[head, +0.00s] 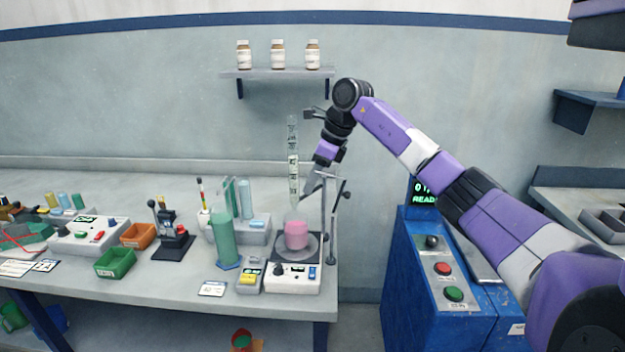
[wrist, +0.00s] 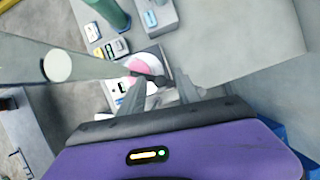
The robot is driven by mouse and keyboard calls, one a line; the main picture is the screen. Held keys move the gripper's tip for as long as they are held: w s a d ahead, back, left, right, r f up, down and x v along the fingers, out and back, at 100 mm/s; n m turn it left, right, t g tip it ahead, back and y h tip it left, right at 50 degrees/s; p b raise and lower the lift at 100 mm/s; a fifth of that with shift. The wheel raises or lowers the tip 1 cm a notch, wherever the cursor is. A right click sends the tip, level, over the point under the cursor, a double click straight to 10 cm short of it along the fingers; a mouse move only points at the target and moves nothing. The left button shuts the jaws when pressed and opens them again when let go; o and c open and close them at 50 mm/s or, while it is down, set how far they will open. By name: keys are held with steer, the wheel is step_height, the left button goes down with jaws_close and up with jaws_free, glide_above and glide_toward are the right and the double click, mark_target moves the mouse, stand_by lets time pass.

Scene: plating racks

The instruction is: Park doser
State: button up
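The doser seems to be a tall clear graduated tube (head: 293,160), upright above the beaker of pink liquid (head: 296,236). The beaker stands on a stirrer plate. In the wrist view the tube (wrist: 85,68) runs from a round white end at the left to near the pink beaker (wrist: 138,67). My gripper (head: 304,195) is at the tube's lower end, from the right. In the wrist view my gripper's fingers (wrist: 155,92) stand apart, with a small dark part (wrist: 152,80) between their tips. I cannot tell whether they clamp it.
Thin stand rods (head: 333,220) rise just right of the beaker, close to my gripper. A green cylinder (head: 224,240) and a rack with tubes (head: 245,225) stand to the left. A blue control cabinet (head: 405,270) stands right of the bench. A shelf with bottles (head: 278,73) is above.

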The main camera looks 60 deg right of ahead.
jaws_close()
stand_by(1.4)
